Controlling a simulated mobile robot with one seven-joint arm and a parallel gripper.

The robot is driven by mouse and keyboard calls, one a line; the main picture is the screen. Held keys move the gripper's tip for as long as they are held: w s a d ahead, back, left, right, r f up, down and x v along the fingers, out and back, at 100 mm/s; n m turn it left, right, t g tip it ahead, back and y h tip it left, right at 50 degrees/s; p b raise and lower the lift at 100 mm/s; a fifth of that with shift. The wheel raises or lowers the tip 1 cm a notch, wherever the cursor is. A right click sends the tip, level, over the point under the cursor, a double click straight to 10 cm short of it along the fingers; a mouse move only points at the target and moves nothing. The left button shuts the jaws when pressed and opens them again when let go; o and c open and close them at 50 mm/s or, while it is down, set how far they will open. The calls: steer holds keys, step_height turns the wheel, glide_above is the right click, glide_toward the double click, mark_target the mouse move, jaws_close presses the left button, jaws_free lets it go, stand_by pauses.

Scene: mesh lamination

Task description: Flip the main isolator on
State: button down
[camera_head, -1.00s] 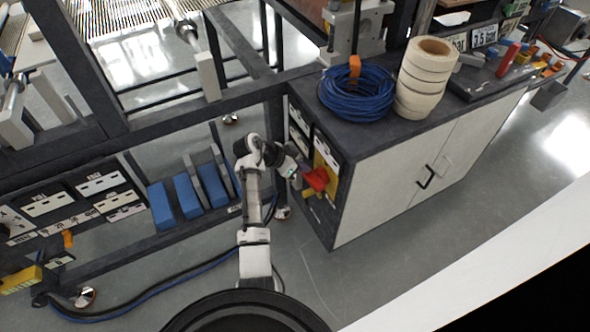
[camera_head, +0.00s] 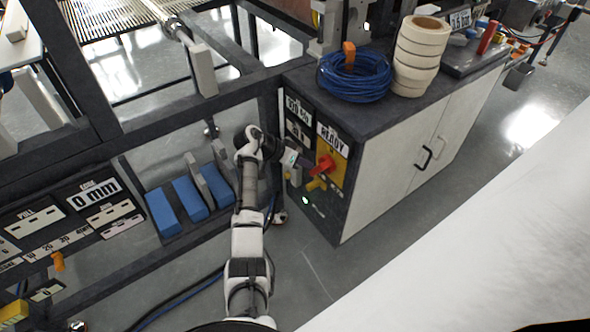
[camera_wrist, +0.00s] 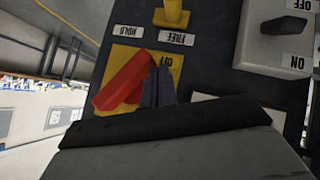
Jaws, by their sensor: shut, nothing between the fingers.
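The main isolator's red handle (camera_head: 325,163) sits on a yellow plate (camera_head: 337,172) on the end panel of the dark cabinet. In the wrist view the red handle (camera_wrist: 123,82) lies diagonally across the yellow plate, with an OFF label partly visible beside it. My gripper (camera_head: 308,163) is at the panel, just left of the handle. Its dark fingers (camera_wrist: 158,87) are shut and empty, beside the handle and close to or touching it; I cannot tell which. The plate's lower part is hidden by my gripper.
A yellow lever (camera_wrist: 172,14) with HOLD and FREE labels is near the isolator. A grey ON/OFF switch (camera_wrist: 275,30) is beside it. READY (camera_head: 333,139) shows on the panel, and a 0 mm display (camera_head: 93,193) at left. Blue cable (camera_head: 354,77) and tape rolls (camera_head: 418,57) stand on the cabinet.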

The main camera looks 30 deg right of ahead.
steer(key=shift+s+d+f+b, duration=0.1)
steer(key=shift+s+f+b, duration=0.1)
steer(key=shift+f+b, duration=0.35)
steer(key=shift+s+f+b, duration=0.2)
steer(key=shift+f+b, duration=0.15)
steer(key=shift+f, duration=0.25)
stand_by(1.0)
step_height(320, 180, up, 20)
steer(key=b, duration=0.1)
stand_by(0.4)
steer(key=shift+f+b, duration=0.1)
steer(key=shift+b, duration=0.3)
